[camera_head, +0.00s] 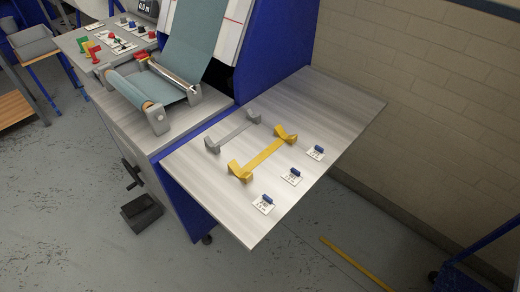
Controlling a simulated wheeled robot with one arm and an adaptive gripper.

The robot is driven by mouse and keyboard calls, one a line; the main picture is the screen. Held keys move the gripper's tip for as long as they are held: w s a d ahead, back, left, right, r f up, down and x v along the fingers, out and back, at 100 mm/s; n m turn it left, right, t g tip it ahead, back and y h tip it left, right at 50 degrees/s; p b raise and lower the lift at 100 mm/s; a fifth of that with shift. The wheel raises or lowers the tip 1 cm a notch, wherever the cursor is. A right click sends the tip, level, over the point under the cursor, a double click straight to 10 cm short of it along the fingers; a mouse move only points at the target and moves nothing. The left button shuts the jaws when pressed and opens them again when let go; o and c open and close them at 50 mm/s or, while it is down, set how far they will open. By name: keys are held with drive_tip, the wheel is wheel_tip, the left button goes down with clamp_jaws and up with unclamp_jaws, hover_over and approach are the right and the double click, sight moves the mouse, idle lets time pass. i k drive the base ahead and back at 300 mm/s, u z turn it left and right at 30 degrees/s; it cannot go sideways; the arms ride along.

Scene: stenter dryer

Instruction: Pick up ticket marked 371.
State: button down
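Three small white tickets, each with a blue clip or grip on it, lie in a row along the right side of the grey side table (335,97). One is the near ticket (263,207), one the middle ticket (291,178), one the far ticket (315,154). Their dark print is too small to read, so I cannot tell which is marked 371. My gripper is not in view.
A yellow bracket (264,154) and a grey bracket (234,134) lie left of the tickets. The machine with a fabric roll (130,88) and control knobs stands left. A brick wall (430,100) is at right. A yellow floor strip (355,263) and open floor lie in front.

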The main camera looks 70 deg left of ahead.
sight(316, 152)
drive_tip(key=u, duration=2)
drive_tip(key=k, duration=0.45)
drive_tip(key=z, duration=0.55)
drive_tip(key=k, duration=0.8)
drive_tip(key=u, duration=0.5)
drive_tip(key=i, duration=0.65)
drive_tip(key=u, duration=0.8)
drive_tip(key=i, duration=1.3)
drive_tip(key=z, duration=0.45)
